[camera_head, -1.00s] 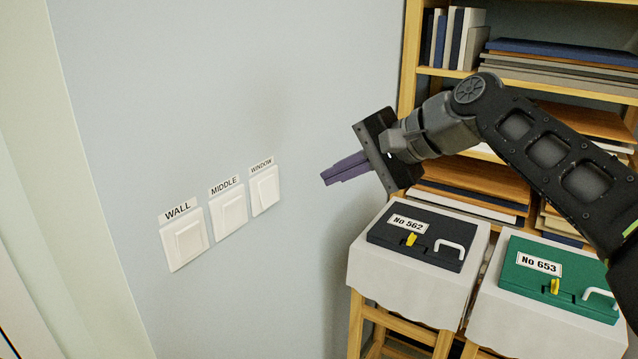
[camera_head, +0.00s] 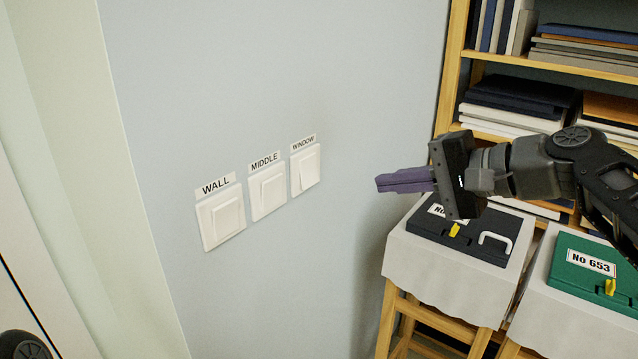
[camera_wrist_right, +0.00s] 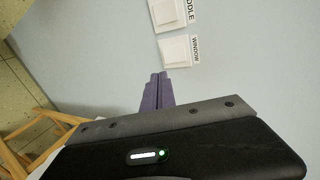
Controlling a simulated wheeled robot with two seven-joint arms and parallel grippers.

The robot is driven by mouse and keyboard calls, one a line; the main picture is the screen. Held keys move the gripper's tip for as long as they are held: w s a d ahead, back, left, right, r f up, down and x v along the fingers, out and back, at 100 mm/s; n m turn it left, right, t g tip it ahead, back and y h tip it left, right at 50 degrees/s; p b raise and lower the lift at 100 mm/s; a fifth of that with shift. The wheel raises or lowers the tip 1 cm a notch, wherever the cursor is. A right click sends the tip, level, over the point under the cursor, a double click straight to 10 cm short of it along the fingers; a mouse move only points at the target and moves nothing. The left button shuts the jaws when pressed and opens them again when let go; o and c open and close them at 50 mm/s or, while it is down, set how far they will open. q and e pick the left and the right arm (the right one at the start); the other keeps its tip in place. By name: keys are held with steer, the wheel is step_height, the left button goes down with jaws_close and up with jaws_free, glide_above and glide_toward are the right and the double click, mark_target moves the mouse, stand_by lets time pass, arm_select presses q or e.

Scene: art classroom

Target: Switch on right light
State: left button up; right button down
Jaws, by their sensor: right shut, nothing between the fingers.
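Three white switches sit in a row on the pale blue wall, each under a printed label. The switch labelled WALL (camera_head: 221,218) is at left, the one labelled MIDDLE (camera_head: 267,192) is in the centre, and the one labelled WINDOW (camera_head: 305,171) is at right. My right gripper (camera_head: 380,184) is shut and empty, its purple fingers pointing left, to the right of the WINDOW switch and apart from it. In the right wrist view the shut fingertips (camera_wrist_right: 158,76) lie just below the WINDOW switch (camera_wrist_right: 175,52). My left gripper is not in view.
A wooden shelf (camera_head: 447,85) with books and boards stands at right. Below are two cloth-covered stools bearing a dark case (camera_head: 465,237) and a green case (camera_head: 585,270), under my right arm. The wall around the switches is clear.

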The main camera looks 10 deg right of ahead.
steer(key=p, duration=0.3)
glide_toward(312, 183)
steer(key=x, duration=0.6)
steer(key=shift+w+a+f, duration=0.1)
steer(key=shift+a+f, duration=0.05)
steer(key=shift+b, duration=0.3)
steer(key=shift+w+a+f+b, duration=0.15)
steer(key=shift+w+b, duration=0.1)
steer(key=shift+b, duration=0.9)
